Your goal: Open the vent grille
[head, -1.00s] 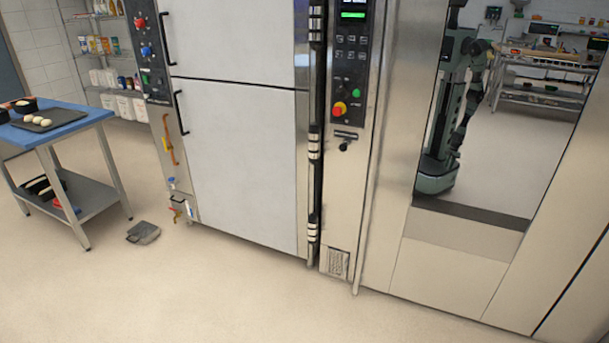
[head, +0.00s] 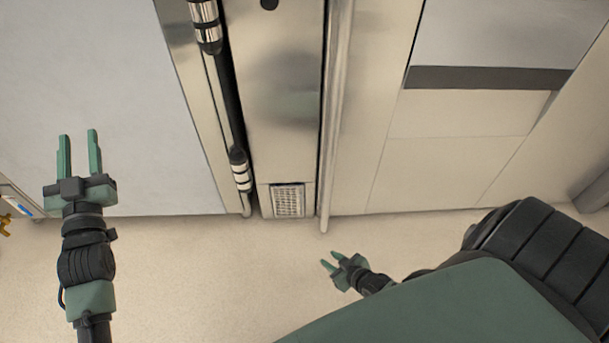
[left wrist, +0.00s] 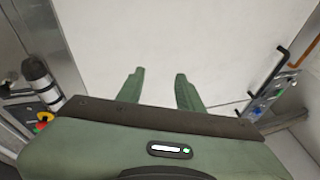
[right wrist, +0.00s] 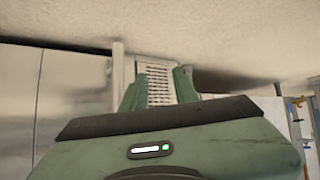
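The vent grille (head: 288,201) is a small pale slotted panel low on the narrow steel column, just above the floor. It looks closed, flush with the column. It also shows in the right wrist view (right wrist: 160,86), between and beyond the fingers. My right gripper (head: 329,260) is open and empty, low over the floor, right of the grille and apart from it in the head view. My left gripper (head: 78,135) is open and empty, in front of the large pale oven door (head: 120,100), well left of the grille.
A vertical metal pipe (head: 334,120) runs down just right of the grille's column. A dark hinge bar with bright collars (head: 238,168) stands to its left. Steel panels (head: 440,165) continue at right. The floor (head: 200,270) in front is clear.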

